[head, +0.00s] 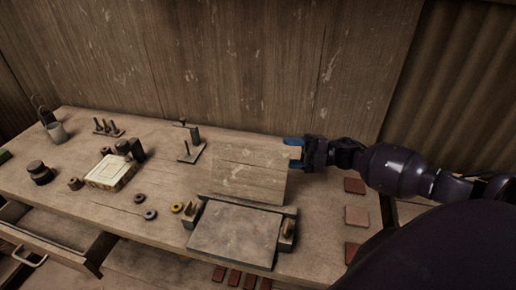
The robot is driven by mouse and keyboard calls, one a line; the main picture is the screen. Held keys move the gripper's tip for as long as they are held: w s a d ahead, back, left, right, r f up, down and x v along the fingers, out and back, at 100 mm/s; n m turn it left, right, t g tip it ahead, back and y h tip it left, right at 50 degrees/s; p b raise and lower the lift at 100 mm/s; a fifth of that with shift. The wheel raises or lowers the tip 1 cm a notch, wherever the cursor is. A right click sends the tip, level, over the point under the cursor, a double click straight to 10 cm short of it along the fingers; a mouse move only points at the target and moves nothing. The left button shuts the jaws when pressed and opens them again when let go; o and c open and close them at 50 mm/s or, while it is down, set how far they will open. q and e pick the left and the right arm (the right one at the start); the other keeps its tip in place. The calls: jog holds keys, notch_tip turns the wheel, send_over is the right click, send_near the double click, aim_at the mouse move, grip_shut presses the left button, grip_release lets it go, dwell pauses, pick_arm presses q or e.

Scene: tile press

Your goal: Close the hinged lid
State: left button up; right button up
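The hinged lid (246,176) is a wooden panel standing raised at the back of the press on the workbench. The press has a flat grey plate (236,236) in front of the lid, with wooden blocks at its sides. My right gripper (295,153) comes in from the right and is at the lid's upper right edge. Its blue fingers are apart, one above the other, with a light tan patch between them. I cannot tell whether they touch the lid. My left gripper is not in view.
A cream block (110,173), dark cylinders and several rings lie on the bench's left part. A pegged stand (191,151) is behind the press to the left. Square tiles (357,216) lie at the right. An open drawer (50,235) juts out at front left.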

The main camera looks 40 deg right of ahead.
aim_at(260, 152)
jog(key=x, duration=0.6)
jog(key=shift+w+a+r+p, duration=0.1)
jog(key=shift+w+a+p, duration=0.15)
jog(key=shift+a+p, duration=0.15)
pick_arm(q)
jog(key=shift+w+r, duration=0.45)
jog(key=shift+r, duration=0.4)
pick_arm(e)
jog(key=shift+w+a, duration=0.35)
jog(key=shift+a, duration=0.2)
jog(key=c, duration=1)
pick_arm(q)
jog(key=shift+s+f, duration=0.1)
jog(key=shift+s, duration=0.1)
